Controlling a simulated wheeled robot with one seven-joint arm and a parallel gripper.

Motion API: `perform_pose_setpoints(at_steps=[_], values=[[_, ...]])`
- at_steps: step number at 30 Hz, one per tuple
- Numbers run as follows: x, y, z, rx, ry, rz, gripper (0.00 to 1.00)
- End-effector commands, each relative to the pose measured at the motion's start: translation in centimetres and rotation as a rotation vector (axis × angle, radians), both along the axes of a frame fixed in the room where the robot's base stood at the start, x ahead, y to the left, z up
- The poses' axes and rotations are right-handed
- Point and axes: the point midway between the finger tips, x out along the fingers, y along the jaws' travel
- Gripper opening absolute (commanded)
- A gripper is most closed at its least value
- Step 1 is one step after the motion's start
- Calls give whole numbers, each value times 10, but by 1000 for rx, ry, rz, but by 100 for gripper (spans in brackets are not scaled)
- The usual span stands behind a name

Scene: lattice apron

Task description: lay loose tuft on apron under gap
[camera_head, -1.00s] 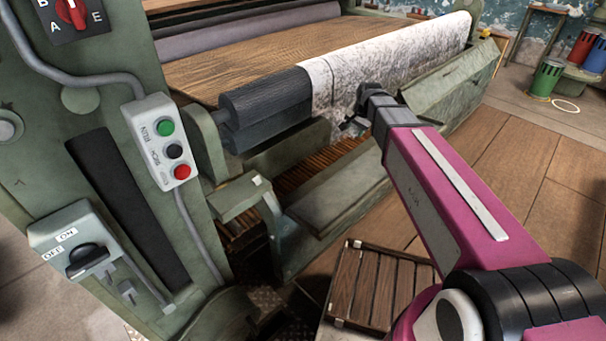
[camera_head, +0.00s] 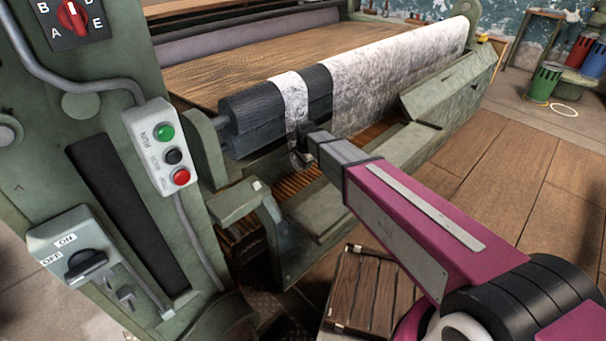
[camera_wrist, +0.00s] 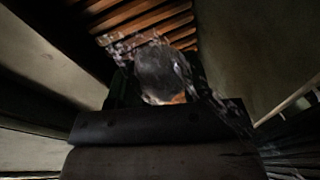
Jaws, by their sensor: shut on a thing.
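My gripper (camera_head: 300,152) is shut in front of the dark roller (camera_head: 250,112), low on its near face. A pale fleecy strip (camera_head: 291,92) lies over the roller and reaches down to the jaws, which are shut on its lower end. A dark bare gap (camera_head: 319,88) separates this strip from the wide white fleece (camera_head: 400,62). The lattice apron (camera_head: 291,186), of brown wooden slats, runs below the roller and my gripper. In the wrist view, pale speckled fibre (camera_wrist: 128,45) shows around a grey lump by the jaws, above the slats (camera_wrist: 155,18).
The green machine frame with a button box (camera_head: 164,145) stands at the left. A green ledge (camera_head: 240,200) and trough wall (camera_head: 450,90) border the apron. A slatted wooden crate (camera_head: 365,290) sits on the floor in front.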

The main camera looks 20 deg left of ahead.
Motion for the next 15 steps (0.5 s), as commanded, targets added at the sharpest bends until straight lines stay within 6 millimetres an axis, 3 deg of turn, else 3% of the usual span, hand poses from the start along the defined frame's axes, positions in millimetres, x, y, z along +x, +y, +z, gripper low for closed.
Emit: perform_pose_setpoints(at_steps=[1,15], values=[[0,0,-10,-2,3,0,19],[0,0,-58,0,1,1,19]])
